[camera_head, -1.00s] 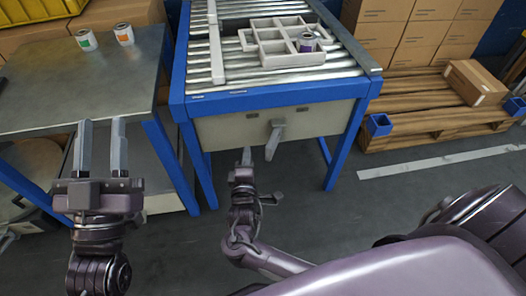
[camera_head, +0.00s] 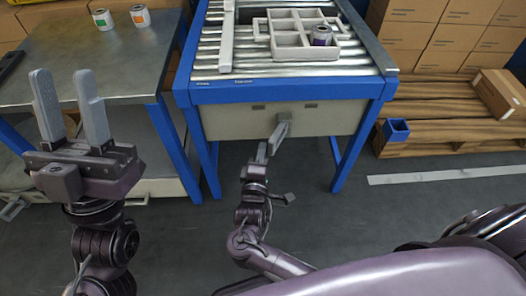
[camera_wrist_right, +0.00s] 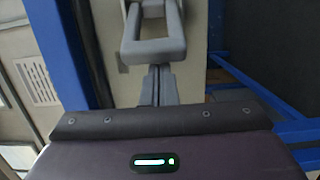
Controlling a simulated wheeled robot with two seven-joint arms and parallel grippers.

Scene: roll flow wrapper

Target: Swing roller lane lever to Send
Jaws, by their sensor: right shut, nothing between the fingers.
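The grey lane lever (camera_head: 278,137) hangs from the front panel of the blue-framed roller lane (camera_head: 279,91), its lower end tilted to the left. In the right wrist view the lever (camera_wrist_right: 153,48) shows as a grey loop-shaped handle just beyond my fingers. My right gripper (camera_head: 263,150) is shut and empty, at the left side of the lever's lower end. In the right wrist view its fingertips (camera_wrist_right: 158,72) meet the near end of the handle in the picture; I cannot tell whether they touch. My left gripper (camera_head: 64,76) is open and empty, away from the lane at the left.
Two small dark plates (camera_head: 258,107) sit on the panel, too small to read. A grey divided tray (camera_head: 292,50) with a purple-banded can (camera_head: 321,36) rests on the rollers. A metal table (camera_head: 80,65) with two cans stands left. A wooden pallet (camera_head: 440,120) lies right.

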